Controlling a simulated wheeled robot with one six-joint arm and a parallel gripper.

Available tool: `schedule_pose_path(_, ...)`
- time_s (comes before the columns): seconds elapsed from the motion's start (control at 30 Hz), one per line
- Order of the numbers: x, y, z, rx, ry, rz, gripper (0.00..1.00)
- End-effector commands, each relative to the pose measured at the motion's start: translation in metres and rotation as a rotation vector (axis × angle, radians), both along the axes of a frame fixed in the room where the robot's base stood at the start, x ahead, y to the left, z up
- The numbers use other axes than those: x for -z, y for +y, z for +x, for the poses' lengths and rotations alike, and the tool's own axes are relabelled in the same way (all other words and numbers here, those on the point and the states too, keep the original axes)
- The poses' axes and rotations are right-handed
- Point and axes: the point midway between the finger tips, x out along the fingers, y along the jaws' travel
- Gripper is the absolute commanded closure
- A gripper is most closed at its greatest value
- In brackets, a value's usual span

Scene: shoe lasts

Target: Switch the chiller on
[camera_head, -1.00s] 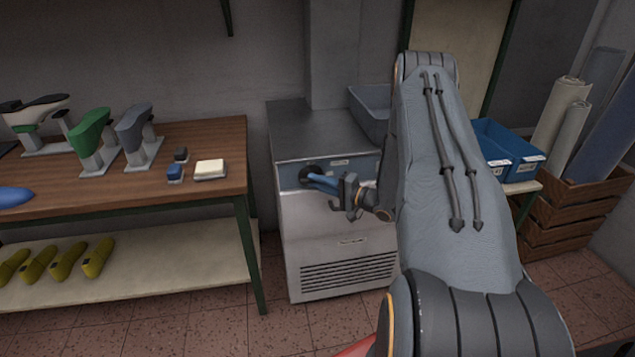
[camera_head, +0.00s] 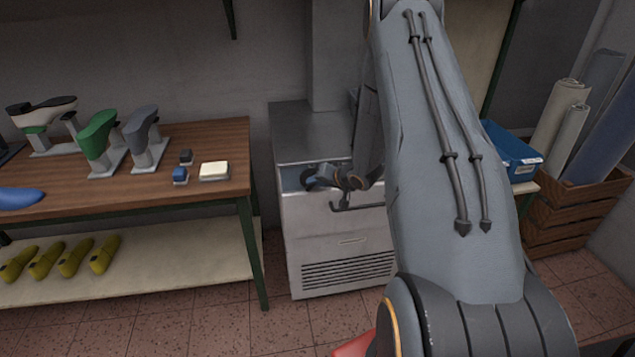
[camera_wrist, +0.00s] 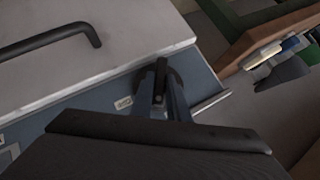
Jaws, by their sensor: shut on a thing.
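The chiller (camera_head: 340,265) is a pale grey cabinet with a dark top, a blue strip across the upper front and a vent grille low down. A dark round knob (camera_wrist: 175,82) sits on the blue strip, at its left end in the head view. My gripper (camera_head: 312,177) is at this knob, with its fingers shut on it. In the wrist view the fingertips (camera_wrist: 161,88) reach the strip and cover much of the knob. Any mark showing the knob's setting is hidden.
A dark bar handle (camera_wrist: 50,40) is on the chiller's pale front, close to the strip. A wooden workbench (camera_head: 110,200) with shoe lasts stands to the left. A blue bin (camera_head: 512,155) and wooden crate (camera_head: 575,215) are right.

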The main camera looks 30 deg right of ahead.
Motion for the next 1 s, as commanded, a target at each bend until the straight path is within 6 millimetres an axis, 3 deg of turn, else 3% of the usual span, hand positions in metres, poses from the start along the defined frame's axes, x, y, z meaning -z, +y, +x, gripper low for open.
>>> schedule_pose_path(0.5,0.0009,0.0065,0.0027,0.0,0.114,-0.398,1.0)
schedule_pose_path(1.0,-0.0008,0.0079,0.0026,0.0,0.163,-0.566,1.0)
